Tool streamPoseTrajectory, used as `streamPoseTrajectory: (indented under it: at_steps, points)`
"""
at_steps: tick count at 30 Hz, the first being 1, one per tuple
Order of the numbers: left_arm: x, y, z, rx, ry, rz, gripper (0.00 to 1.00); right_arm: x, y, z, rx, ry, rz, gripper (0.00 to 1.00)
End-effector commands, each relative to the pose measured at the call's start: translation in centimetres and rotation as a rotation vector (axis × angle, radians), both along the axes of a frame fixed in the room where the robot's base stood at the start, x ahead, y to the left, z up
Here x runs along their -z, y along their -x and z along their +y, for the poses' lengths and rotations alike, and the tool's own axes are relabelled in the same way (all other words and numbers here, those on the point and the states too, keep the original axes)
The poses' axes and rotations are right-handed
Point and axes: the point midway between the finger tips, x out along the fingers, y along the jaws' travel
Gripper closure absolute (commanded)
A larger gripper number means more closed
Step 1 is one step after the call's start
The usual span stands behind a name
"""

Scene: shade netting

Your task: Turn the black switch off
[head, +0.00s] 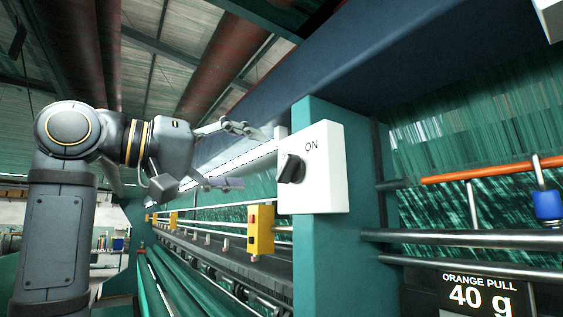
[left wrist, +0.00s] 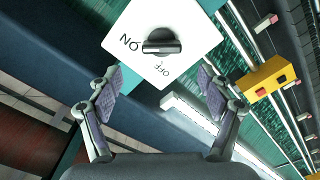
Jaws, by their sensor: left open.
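The black switch (head: 291,168) is a rotary knob on the front of a white box (head: 325,180) fixed to a green post. ON is printed beside it. In the left wrist view the black switch (left wrist: 161,43) sits between ON and OFF labels, its bar lying roughly in line with ON. My left gripper (head: 240,158) is open and empty, to the left of the box, its fingers pointing toward the switch. In the left wrist view the fingers (left wrist: 158,82) are spread apart, with the box ahead of them and a gap between. My right gripper is not in view.
A yellow box (head: 261,230) hangs on the machine's rail below and beyond the left gripper. The green post (head: 315,265) carries the white box. Metal bars and an orange rod (head: 480,171) run at the right, above an "ORANGE PULL 40 g" sign (head: 480,295).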

Motion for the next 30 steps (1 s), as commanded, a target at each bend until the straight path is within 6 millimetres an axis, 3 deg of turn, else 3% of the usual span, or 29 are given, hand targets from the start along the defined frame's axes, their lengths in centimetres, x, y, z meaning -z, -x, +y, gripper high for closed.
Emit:
streamPoseTrajectory:
  at_steps: [3, 10, 22, 30]
  points:
    - [-0.6, -1.5, -2.4, 0.005, 0.000, 0.005, 0.21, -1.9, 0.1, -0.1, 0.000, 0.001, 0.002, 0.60]
    - [-0.4, -3.8, -5.7, 0.002, 0.001, 0.002, 0.21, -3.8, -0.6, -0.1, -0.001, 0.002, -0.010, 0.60]
    - [0.0, -4.6, -6.7, -0.001, 0.001, 0.000, 0.21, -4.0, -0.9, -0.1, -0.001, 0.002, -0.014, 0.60]
    - [0.0, -4.5, -6.6, -0.001, 0.001, 0.000, 0.56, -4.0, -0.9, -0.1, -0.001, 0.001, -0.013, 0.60]
